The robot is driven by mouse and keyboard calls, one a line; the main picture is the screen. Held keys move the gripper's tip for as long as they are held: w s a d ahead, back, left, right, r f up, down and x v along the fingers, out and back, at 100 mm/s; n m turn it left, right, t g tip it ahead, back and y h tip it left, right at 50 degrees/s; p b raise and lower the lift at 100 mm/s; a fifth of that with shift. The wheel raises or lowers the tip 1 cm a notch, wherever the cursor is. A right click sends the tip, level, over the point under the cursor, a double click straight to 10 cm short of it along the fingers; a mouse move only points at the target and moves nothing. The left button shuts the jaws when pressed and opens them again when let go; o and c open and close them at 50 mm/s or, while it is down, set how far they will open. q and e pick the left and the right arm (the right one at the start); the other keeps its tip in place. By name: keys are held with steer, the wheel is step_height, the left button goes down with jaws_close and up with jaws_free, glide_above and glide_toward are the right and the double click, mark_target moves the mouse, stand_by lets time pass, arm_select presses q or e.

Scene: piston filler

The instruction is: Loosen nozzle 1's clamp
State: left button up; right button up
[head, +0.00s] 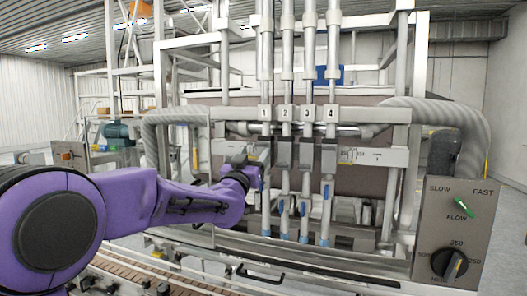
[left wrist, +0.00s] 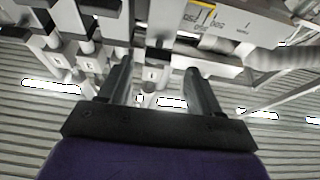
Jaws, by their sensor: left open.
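Nozzle 1 (head: 267,62) is the leftmost of a row of upright tubes, marked by a "1" label (head: 265,113) in the head view. The grey clamp block near nozzle 1 is partly hidden behind my left gripper (head: 246,167). A blue handle (head: 261,185) shows just right of the gripper. I cannot tell whether the fingers touch anything. My right gripper is not in view.
Nozzles 2 (head: 287,62), 3 (head: 308,62) and 4 (head: 333,62) stand close on the right. A corrugated hose (head: 455,112) curves at the right. A control panel (head: 457,215) with a green switch and black knob stands front right. A conveyor (head: 180,288) runs below.

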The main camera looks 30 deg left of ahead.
mark_target(260, 146)
arm_select(q)
steer(key=p+x, duration=0.2)
steer(key=x, duration=0.2)
steer(key=shift+d+r, duration=0.1)
steer(key=shift+w, duration=0.25)
steer(key=shift+s, duration=0.1)
steer(key=shift+c, duration=0.9)
steer(key=c, duration=0.9)
steer(key=shift+o, duration=0.2)
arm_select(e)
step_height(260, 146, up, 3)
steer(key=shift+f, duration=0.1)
